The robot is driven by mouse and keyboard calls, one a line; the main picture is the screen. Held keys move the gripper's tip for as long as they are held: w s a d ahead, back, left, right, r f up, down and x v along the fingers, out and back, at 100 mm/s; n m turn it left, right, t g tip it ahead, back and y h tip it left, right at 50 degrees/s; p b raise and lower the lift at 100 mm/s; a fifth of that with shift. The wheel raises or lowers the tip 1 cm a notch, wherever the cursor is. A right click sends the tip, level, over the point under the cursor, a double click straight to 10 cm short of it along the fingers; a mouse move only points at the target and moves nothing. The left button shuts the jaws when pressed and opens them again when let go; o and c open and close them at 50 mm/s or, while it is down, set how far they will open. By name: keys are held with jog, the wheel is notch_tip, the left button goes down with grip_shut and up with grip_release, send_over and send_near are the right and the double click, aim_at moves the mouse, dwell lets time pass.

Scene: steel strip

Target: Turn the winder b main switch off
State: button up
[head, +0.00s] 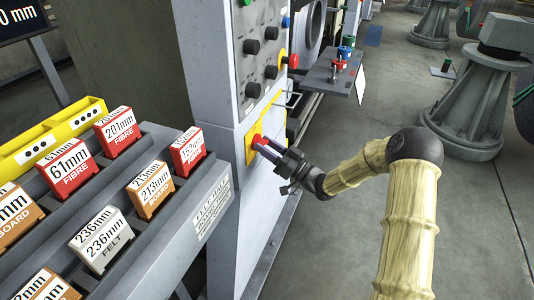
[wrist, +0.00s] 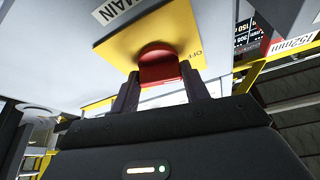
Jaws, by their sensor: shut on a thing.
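The main switch is a red handle (head: 258,141) on a yellow plate (head: 250,155), low on the side of a grey-white machine cabinet (head: 262,190). In the wrist view the red handle (wrist: 160,68) sits between the two dark fingers of my gripper (wrist: 162,92). The yellow plate (wrist: 185,25) shows the word OFF near its right edge, and a label reading MAIN is beside it. In the head view my gripper (head: 271,150) reaches the switch from the right and is shut on the handle. The fingers partly hide the handle. No winder letter is readable.
A control panel with black knobs and a red button (head: 292,61) is above the switch. A rack (head: 190,215) of labelled spacer blocks stands to the left. A small shelf (head: 335,78) with coloured buttons juts out behind.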

jog(key=shift+d+f+n+g+y+b, duration=0.15)
jog(key=shift+n+g+b, duration=0.35)
jog(key=shift+n, duration=0.6)
jog(key=shift+a+f+n+g+y+b, duration=0.1)
jog(key=shift+n+g+y+b, duration=0.2)
jog(key=shift+n+g, duration=0.55)
jog(key=shift+r+n+t, duration=0.1)
jog(key=shift+n+t, duration=0.15)
jog(key=shift+n, duration=0.1)
jog(key=o, duration=1)
jog(key=shift+w+r, duration=0.1)
jog(key=shift+d, duration=0.1)
jog(key=p+v, duration=0.2)
jog(key=v, duration=1.5)
jog(key=shift+d+p, duration=0.1)
jog(key=shift+p, duration=0.3)
